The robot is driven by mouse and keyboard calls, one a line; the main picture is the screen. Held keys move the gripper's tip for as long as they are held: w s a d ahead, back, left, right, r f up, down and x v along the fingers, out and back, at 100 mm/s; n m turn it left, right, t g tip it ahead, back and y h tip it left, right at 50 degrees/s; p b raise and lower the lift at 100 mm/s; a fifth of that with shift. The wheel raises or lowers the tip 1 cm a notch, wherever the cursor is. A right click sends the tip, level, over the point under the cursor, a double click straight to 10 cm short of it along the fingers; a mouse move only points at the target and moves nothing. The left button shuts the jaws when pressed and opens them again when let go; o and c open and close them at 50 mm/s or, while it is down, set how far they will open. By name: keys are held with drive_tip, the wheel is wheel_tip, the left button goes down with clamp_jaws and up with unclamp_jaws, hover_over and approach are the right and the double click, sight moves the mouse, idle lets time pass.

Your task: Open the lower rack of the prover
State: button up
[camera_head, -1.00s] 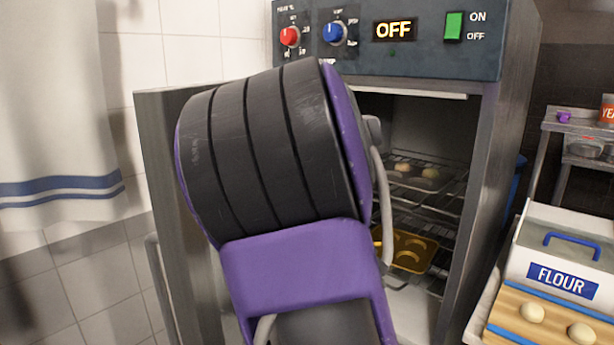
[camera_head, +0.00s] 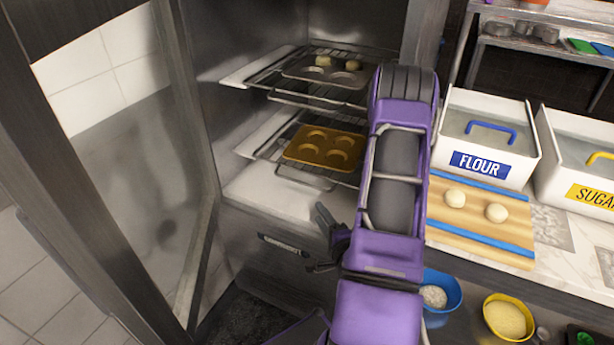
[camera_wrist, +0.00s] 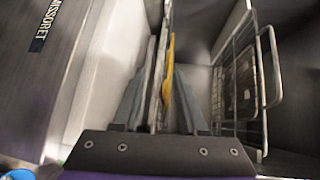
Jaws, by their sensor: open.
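The prover (camera_head: 262,222) stands with its door (camera_head: 95,165) open at the left. Its lower rack (camera_head: 305,178) is a wire shelf inside, carrying an orange-yellow moulded tray (camera_head: 325,147). My gripper (camera_head: 318,240) is open and empty, in front of the opening and lower in the head view than the rack's front edge. In the wrist view, my gripper (camera_wrist: 160,85) points into the prover, with the lower rack (camera_wrist: 153,85) and the tray's yellow edge (camera_wrist: 169,65) lined up between its fingers. I cannot tell whether the fingers touch the rack.
The upper rack (camera_head: 268,80) holds a grey tray with dough pieces. It also shows at the right of the wrist view (camera_wrist: 235,85). To the right, a counter holds a flour bin (camera_head: 490,135) and a board with dough balls (camera_head: 480,225). Bowls sit below.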

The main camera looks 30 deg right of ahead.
drive_tip(key=m, duration=0.1)
drive_tip(key=b, duration=0.4)
approach(301, 183)
drive_tip(key=x, duration=1)
drive_tip(key=shift+w+d+f, duration=0.1)
drive_tip(key=shift+w+f, duration=0.05)
drive_tip(key=shift+f, duration=0.05)
clamp_jaws()
idle(0.9)
